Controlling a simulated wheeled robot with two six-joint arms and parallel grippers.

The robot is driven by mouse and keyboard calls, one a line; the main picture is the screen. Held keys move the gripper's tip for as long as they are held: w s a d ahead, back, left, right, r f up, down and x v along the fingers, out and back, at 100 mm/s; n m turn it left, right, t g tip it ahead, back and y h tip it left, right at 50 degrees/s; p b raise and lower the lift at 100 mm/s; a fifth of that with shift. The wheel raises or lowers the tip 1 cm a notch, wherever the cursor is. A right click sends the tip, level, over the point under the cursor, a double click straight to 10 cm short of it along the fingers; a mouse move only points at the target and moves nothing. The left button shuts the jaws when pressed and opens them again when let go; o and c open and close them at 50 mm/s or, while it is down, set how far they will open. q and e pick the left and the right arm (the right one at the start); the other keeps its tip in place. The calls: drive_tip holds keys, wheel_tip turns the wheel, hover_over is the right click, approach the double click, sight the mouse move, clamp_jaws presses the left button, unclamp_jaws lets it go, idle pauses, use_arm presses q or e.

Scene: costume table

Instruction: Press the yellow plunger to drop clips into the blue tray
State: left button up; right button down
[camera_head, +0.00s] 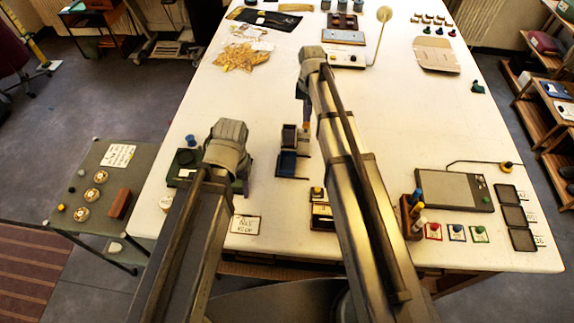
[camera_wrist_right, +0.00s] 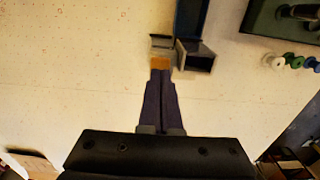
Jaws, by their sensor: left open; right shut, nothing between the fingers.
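The clip dispenser (camera_head: 290,138) is a dark grey box on the white table, with the blue tray (camera_head: 287,163) at its near side. In the right wrist view the dispenser (camera_wrist_right: 195,56) shows an open grey box and the blue tray (camera_wrist_right: 191,18) lies beyond. The yellow plunger (camera_wrist_right: 160,62) looks orange-yellow, right at the fingertips of my right gripper (camera_wrist_right: 161,73). That gripper is shut and holds nothing; I cannot tell whether it touches the plunger. My left gripper (camera_head: 228,150) is left of the dispenser, open, its fingers mostly hidden by the wrist. No clips are discernible.
A dark green base (camera_head: 184,166) lies beneath my left wrist. Several small spools (camera_wrist_right: 290,62) sit near it. A grey device (camera_head: 452,190), a bottle rack (camera_head: 412,215) and coloured-button cards stand at the right. The table right of the dispenser is partly clear.

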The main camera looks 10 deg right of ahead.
sight(306, 124)
drive_tip(key=shift+f, duration=0.2)
drive_tip(key=shift+f+b, duration=1.45)
drive_tip(key=shift+b, duration=0.2)
drive_tip(key=shift+r, duration=0.1)
drive_tip(key=shift+r+p, duration=1.55)
drive_tip(key=shift+p, duration=0.15)
drive_tip(key=shift+f, duration=0.2)
idle(0.3)
drive_tip(key=shift+f+b, duration=1.45)
drive_tip(key=shift+b, duration=0.25)
drive_tip(key=shift+r, duration=0.1)
drive_tip(key=shift+r+p, duration=1.55)
drive_tip(key=shift+p, duration=0.15)
